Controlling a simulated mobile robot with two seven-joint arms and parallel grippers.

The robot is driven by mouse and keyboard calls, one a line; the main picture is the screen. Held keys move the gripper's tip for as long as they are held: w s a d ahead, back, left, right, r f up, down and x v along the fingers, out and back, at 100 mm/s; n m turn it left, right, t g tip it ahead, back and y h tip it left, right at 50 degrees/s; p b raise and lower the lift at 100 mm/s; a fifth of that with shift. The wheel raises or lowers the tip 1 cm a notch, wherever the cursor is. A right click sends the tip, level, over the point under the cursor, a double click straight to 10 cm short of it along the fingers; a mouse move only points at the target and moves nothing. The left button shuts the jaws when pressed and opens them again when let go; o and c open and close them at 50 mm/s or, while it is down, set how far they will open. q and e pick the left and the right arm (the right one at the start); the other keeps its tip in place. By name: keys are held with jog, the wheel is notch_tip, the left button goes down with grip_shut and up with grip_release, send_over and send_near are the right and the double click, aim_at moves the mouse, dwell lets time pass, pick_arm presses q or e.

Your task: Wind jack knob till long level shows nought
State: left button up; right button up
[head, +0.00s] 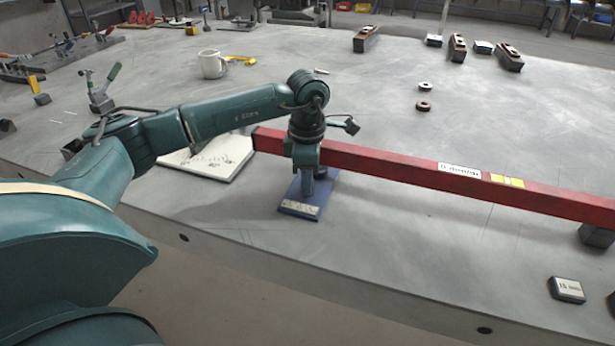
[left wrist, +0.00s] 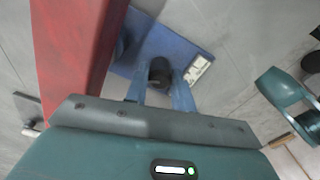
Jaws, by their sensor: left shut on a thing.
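The long red level (head: 400,172) spans the table from centre to right, with a yellow vial window (head: 507,181). Its bubble is too small to read. In the left wrist view the red bar (left wrist: 72,45) runs along the left. The jack's blue base (head: 300,208) sits under the bar's left end; it also shows in the left wrist view (left wrist: 180,45). My left gripper (head: 306,190) points down over the base, on the near side of the bar. In the left wrist view its fingers are shut on the dark round jack knob (left wrist: 160,72). My right gripper is not in view.
A dark block (head: 597,235) supports the bar's right side. A white sheet or plate (head: 212,152) lies left of the jack. A small dark-edged box (head: 567,290) lies near the front edge. A mug (head: 212,64) and two rings stand farther back. The table in front of the bar is mostly clear.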

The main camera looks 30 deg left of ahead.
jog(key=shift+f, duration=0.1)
pick_arm(q)
jog(key=o, duration=1)
notch_tip(320, 180, up, 13)
jog(key=shift+r+p, duration=0.15)
jog(key=shift+p, duration=0.25)
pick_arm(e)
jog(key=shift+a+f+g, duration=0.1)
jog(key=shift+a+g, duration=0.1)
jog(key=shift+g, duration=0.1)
